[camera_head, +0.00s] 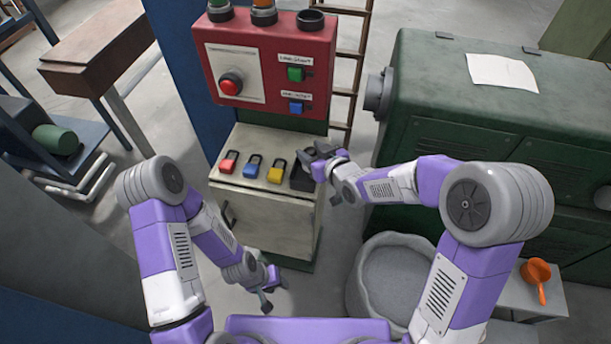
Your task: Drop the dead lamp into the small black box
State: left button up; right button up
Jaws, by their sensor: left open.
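The small black box (300,181) sits at the right end of the pale cabinet top, partly covered by my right gripper. My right gripper (314,160) is over the box, with its dark fingers at or just above the rim. I cannot make out whether they are open or shut, or whether a lamp is between them. I cannot pick out the dead lamp; it may be hidden by the gripper or inside the box. My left gripper (270,293) is open and low, in front of the cabinet, with nothing seen in it.
The red panel (265,60) carries a green lamp (221,12), an orange lamp (263,14) and a dark, empty-looking socket (310,20). Red, blue and yellow padlocks (250,167) lie left of the box. A green machine (480,110) stands right; a grey tub (392,280) stands below it.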

jog(key=o, duration=0.4)
jog(key=shift+v, duration=3.8)
jog(key=s+d+f+m+g+h+b, duration=0.1)
jog(key=s+d+f+m+g, duration=0.1)
jog(key=f, duration=0.6)
jog(key=s+d+f+m+g+h+b, duration=0.1)
jog(key=s+f+g, duration=0.15)
jog(key=f, duration=0.55)
jog(key=s+d+f+m+g+h, duration=0.1)
jog(key=s+d+f+m, duration=0.1)
jog(key=f, duration=0.6)
jog(key=s+f+m+g, duration=0.1)
jog(key=s+f, duration=0.3)
jog(key=s+f+m+g+b, duration=0.1)
jog(key=s+f+m+g, duration=0.1)
jog(key=s+f, duration=0.2)
jog(key=s+f+m+g, duration=0.1)
jog(key=s+f+g, duration=0.1)
jog(key=s+f, duration=0.2)
jog(key=shift+s+d+f+m+b, duration=0.15)
jog(key=shift+s+b, duration=0.05)
jog(key=shift+s, duration=0.4)
jog(key=shift+s+d+f+m+b, duration=0.15)
jog(key=shift+s+d+f, duration=0.05)
jog(key=shift+s, duration=0.45)
